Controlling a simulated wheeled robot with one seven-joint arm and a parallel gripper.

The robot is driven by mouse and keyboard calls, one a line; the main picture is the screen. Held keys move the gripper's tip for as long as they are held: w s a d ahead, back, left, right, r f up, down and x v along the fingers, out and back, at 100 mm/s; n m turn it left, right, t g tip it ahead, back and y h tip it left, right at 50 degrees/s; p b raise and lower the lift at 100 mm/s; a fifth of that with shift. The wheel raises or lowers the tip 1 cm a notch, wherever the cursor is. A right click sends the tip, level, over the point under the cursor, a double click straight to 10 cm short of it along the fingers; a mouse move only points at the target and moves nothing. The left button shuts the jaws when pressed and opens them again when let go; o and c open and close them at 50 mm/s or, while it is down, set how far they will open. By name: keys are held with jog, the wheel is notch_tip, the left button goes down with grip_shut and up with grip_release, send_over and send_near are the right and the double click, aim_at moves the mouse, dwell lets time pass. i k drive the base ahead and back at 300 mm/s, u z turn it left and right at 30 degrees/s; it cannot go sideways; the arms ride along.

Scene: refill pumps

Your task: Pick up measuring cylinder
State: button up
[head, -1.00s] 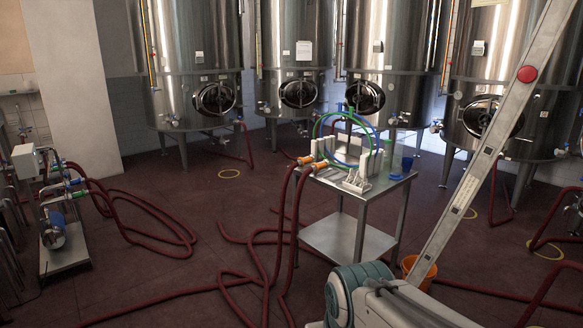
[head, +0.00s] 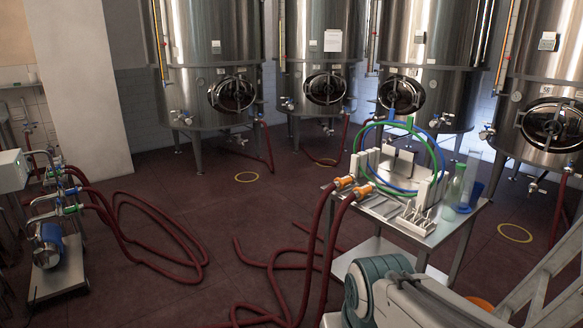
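A steel cart (head: 447,229) stands right of centre in the head view. At the right end of its top is a tall, clear, greenish cylinder-like vessel (head: 454,186). It looks upright and may be the measuring cylinder, but it is too small to be sure. My gripper is out of view; only a grey and teal part of my own arm shows at the bottom, in front of the cart.
White holders and green and blue hose loops (head: 437,150) fill the cart top. Red hoses (head: 325,250) with orange couplings (head: 345,182) run onto the floor. A ladder (head: 540,292) and an orange bucket (head: 481,303) are at lower right. Steel tanks (head: 420,50) line the back. A pump unit (head: 60,275) stands left.

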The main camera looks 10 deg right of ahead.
aim_at(475, 154)
jog(key=i, duration=2.6)
jog(key=z, duration=1.9)
